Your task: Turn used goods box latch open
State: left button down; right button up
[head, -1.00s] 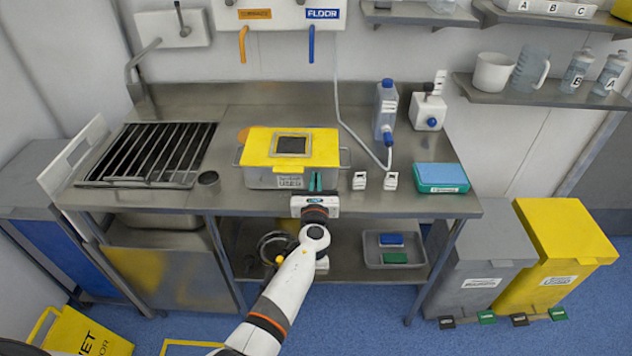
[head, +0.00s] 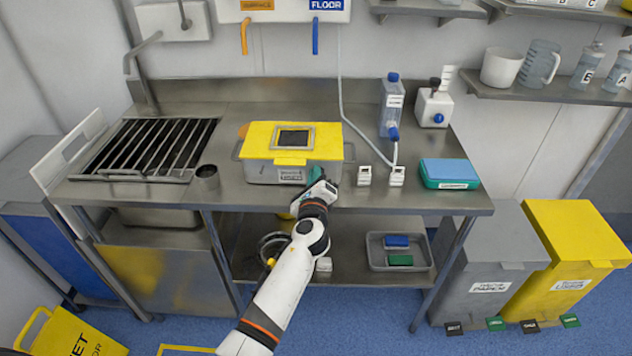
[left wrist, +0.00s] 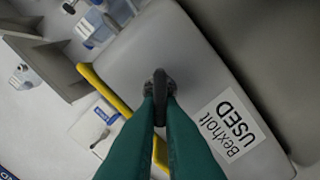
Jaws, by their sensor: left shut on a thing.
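The used goods box (head: 262,175) is a grey metal box with a yellow lid (head: 262,140), on the steel table. Its front carries a "USED" label, also readable in the left wrist view (left wrist: 227,124). The dark latch (left wrist: 160,78) shows on the box front between my green fingertips. My left gripper (head: 314,174) is shut on the latch at the right part of the box front, and its wrist is tilted. In the left wrist view the fingers (left wrist: 160,100) pinch the latch. In the head view the fingers and wrist hide the latch. My right gripper is not in view.
To the right stand two small white blocks (head: 365,176), a bottle (head: 391,107), a white dispenser (head: 434,106) and a teal case (head: 449,172). A tray (head: 400,265) sits on the lower shelf.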

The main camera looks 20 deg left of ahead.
pick_arm(q)
jog(key=n+b, duration=0.1)
jog(key=n, duration=0.1)
jog(key=f+n+b, duration=0.1)
jog(key=n+b, duration=0.1)
jog(key=shift+a+n, duration=0.15)
jog(key=shift+n, duration=0.15)
jog(key=shift+n+b, duration=1.15)
jog(key=shift+n, duration=0.65)
jog(key=c, duration=1.6)
grip_release()
jog(key=shift+s, duration=0.1)
jog(key=shift+o, duration=0.2)
jog(key=v, duration=1.2)
